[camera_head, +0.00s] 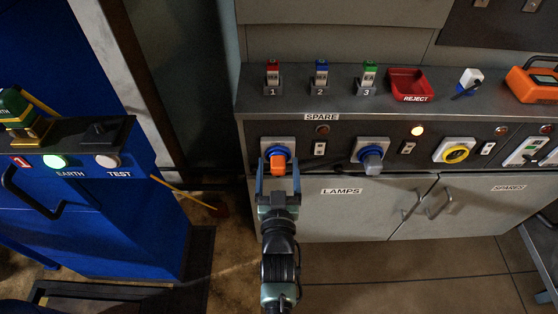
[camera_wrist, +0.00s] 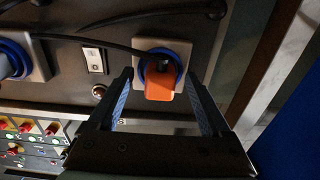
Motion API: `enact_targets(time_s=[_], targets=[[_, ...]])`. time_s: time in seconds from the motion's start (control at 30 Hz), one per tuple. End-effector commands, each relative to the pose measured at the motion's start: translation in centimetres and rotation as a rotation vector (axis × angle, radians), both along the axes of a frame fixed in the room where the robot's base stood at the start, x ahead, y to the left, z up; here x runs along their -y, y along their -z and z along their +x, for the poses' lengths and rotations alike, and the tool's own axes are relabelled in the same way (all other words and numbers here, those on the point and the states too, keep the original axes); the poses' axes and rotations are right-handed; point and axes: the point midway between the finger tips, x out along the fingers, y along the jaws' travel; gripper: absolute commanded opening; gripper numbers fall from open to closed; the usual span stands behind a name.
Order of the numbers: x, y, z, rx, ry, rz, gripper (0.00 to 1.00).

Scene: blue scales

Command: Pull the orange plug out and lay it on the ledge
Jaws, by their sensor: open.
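The orange plug (camera_head: 277,165) sits in a blue round socket (camera_head: 278,151) on a pale plate, at the left end of the cabinet's front panel. It also shows in the wrist view (camera_wrist: 159,84), with a dark cable beside it. My gripper (camera_head: 278,172) is open at the plug. In the wrist view my gripper (camera_wrist: 159,76) has one blue finger on each side of the plug, with a gap on both sides. The ledge (camera_head: 440,108) is the dark grey cabinet top above the socket panel.
The ledge holds blocks on stands marked 1, 2 and 3, a red REJECT tray (camera_head: 408,84), a white-and-blue plug (camera_head: 470,80) and an orange case (camera_head: 533,84). A grey plug (camera_head: 372,160) fills another socket. A blue cabinet (camera_head: 110,220) stands left. The ledge's front strip looks clear.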

Motion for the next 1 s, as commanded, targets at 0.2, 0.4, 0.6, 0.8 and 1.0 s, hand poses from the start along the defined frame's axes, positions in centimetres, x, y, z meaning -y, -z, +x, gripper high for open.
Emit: enact_targets(time_s=[0.2, 0.4, 0.6, 0.8, 1.0], targets=[[0.0, 0.01, -0.01, 0.0, 0.0, 0.0, 0.82], [-0.01, 0.04, -0.01, 0.0, 0.0, 0.0, 0.82], [0.0, 0.02, -0.01, 0.0, 0.0, 0.0, 0.72], [0.0, 0.02, -0.01, 0.0, 0.0, 0.0, 0.36], [0.0, 0.01, -0.01, 0.0, 0.0, 0.0, 0.0]])
